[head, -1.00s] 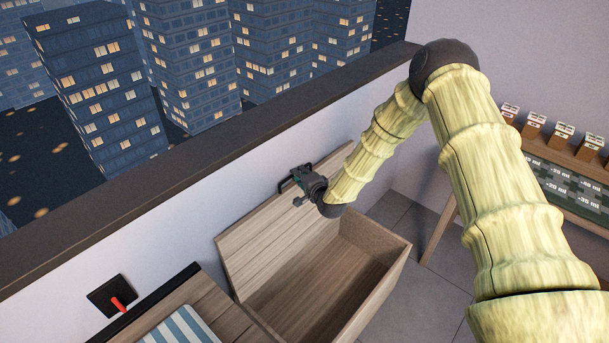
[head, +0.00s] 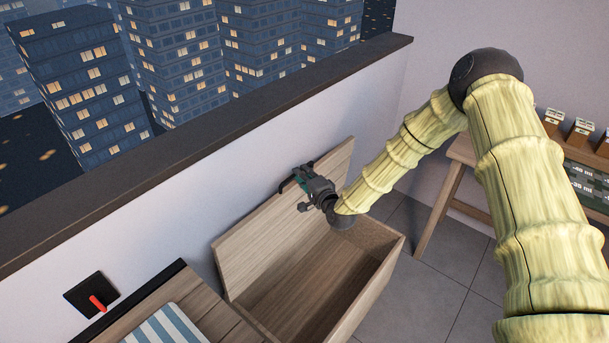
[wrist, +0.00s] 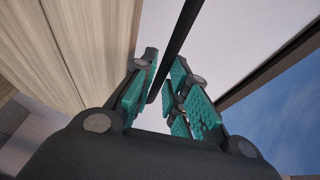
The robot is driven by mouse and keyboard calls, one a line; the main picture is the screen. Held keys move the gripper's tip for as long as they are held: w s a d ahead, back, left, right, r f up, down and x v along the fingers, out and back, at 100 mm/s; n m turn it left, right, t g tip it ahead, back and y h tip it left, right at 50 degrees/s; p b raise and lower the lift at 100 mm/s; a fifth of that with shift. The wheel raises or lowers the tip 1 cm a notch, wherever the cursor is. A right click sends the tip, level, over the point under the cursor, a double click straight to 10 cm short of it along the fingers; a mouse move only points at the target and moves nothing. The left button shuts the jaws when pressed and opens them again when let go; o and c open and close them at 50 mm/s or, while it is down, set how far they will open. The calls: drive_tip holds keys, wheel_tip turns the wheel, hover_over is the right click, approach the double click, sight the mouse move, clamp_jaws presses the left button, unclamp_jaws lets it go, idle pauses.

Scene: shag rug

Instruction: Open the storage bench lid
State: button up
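The storage bench is a wooden box (head: 365,290) below the wall, and its inside shows empty. Its lid (head: 262,235) stands raised, tilted back toward the wall. A black handle (head: 284,186) is on the lid's upper part, partly hidden by my gripper. My gripper (head: 300,178) is at that handle, above the open box. The fingers are apart, with a light gap beside the bar. The lid's wood (wrist: 85,50) fills the upper left.
A slatted wooden bench with a striped cushion (head: 168,328) adjoins the box at lower left. A black wall plate with a red lever (head: 95,300) is beyond it. A wooden shelf (head: 462,150) with small boxes stands right. Grey tiled floor (head: 420,270) is free between.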

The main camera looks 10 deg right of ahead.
idle(0.3)
drive_tip(key=v, duration=1.2)
drive_tip(key=shift+f, duration=0.1)
